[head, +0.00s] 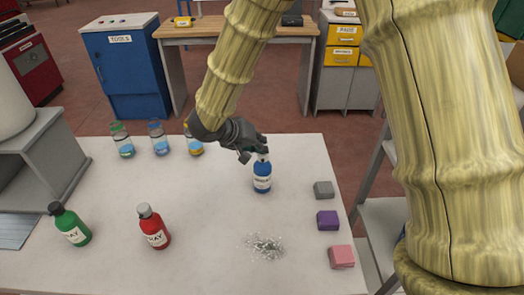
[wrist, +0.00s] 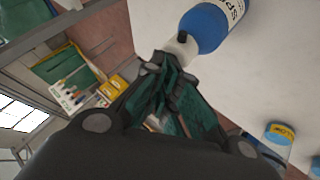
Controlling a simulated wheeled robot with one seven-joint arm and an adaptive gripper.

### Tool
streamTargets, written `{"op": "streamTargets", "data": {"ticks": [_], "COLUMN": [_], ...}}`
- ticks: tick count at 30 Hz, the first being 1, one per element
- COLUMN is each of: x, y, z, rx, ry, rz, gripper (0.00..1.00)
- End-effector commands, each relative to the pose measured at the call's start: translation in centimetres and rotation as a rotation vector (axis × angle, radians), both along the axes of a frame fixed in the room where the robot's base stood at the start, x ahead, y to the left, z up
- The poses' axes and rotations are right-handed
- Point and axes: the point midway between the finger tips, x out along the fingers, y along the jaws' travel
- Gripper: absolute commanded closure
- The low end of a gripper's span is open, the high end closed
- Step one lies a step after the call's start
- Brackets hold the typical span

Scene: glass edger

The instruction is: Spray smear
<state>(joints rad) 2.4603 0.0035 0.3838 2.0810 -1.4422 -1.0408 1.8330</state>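A blue spray bottle (head: 262,178) with a white top stands upright in the head view, at the middle right of the white table. My gripper (head: 256,147) is at its top, coming from behind and the left. In the wrist view the fingers (wrist: 171,66) come close together at the white top of the blue bottle (wrist: 208,25) and look shut on it; the contact itself is partly hidden. A grey speckled smear (head: 265,246) lies on the table in front of the bottle.
A red bottle (head: 155,228) and a green bottle (head: 70,224) stand at the left. Three clear labelled bottles, one with a green top (head: 122,140), stand at the back. Grey (head: 324,189), purple (head: 328,220) and pink (head: 341,257) blocks line the right edge. The table's middle is clear.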

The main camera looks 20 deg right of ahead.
Motion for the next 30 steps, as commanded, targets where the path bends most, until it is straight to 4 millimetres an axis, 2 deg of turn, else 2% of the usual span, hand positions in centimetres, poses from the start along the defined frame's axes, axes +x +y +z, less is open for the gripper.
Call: {"op": "streamTargets", "data": {"ticks": [1, 30], "x": [-0.3, -0.3], "y": [0.0, -0.1], "z": [-0.5, -1.9], "rx": [0.002, 0.005], "ry": [0.008, 0.011], "rz": [-0.001, -0.001], "gripper": [1.0, 1.0]}}
